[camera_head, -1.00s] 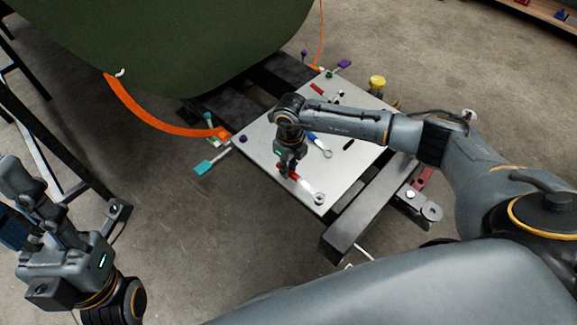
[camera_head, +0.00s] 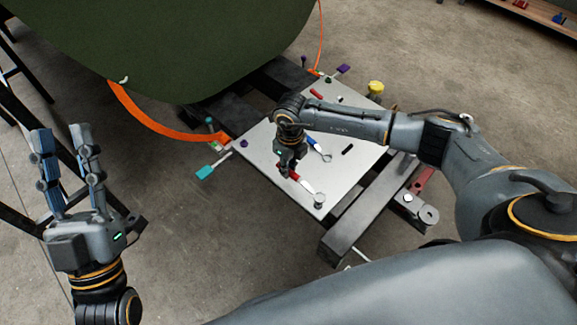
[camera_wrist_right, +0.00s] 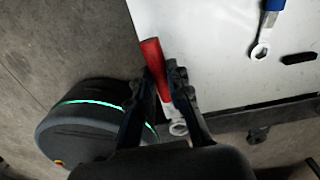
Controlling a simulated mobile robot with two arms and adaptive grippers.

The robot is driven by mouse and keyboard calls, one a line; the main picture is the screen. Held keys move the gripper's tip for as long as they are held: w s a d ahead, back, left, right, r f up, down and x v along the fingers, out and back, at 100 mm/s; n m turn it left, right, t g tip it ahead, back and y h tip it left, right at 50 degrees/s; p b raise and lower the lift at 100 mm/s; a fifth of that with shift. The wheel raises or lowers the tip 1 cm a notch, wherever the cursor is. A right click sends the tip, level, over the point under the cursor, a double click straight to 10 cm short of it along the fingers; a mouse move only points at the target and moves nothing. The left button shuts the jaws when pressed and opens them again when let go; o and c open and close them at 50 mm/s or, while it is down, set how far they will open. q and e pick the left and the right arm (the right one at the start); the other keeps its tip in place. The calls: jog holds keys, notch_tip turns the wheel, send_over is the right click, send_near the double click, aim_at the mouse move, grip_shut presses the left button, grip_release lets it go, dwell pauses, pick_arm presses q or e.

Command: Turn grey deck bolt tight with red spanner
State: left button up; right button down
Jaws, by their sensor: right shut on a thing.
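The red spanner (camera_head: 307,186) lies over the near part of the pale deck plate (camera_head: 262,160). My right gripper (camera_head: 288,171) is shut on its red handle, which also shows between the fingers in the right wrist view (camera_wrist_right: 152,56). The spanner's metal ring end (camera_wrist_right: 178,128) is near the plate's edge. In the head view it is at a grey bolt (camera_head: 319,204) in the near corner; I cannot tell how fully the ring is seated. My left gripper (camera_head: 62,138) is open and empty, fingers upward, at the far left, away from the plate.
A blue-handled spanner (camera_head: 319,147) and a black piece (camera_head: 347,150) lie on the plate close to my right gripper. A purple knob (camera_head: 245,143) is at its left edge. A teal-ended tool (camera_head: 205,172) sticks out left. The green fuselage (camera_head: 170,45) rises behind.

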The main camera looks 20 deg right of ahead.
jog(key=shift+r+p, duration=0.4)
jog(key=shift+r, duration=0.2)
jog(key=shift+r+p, duration=0.4)
jog(key=shift+r, duration=0.05)
pick_arm(q)
jog(key=w+f+g+y, duration=0.2)
jog(key=w+f+g, duration=0.2)
jog(key=f, duration=0.3)
jog(key=shift+w+g, duration=0.2)
jog(key=shift+g, duration=0.3)
pick_arm(e)
jog(key=shift+r, duration=0.15)
pick_arm(q)
jog(key=shift+d, duration=0.1)
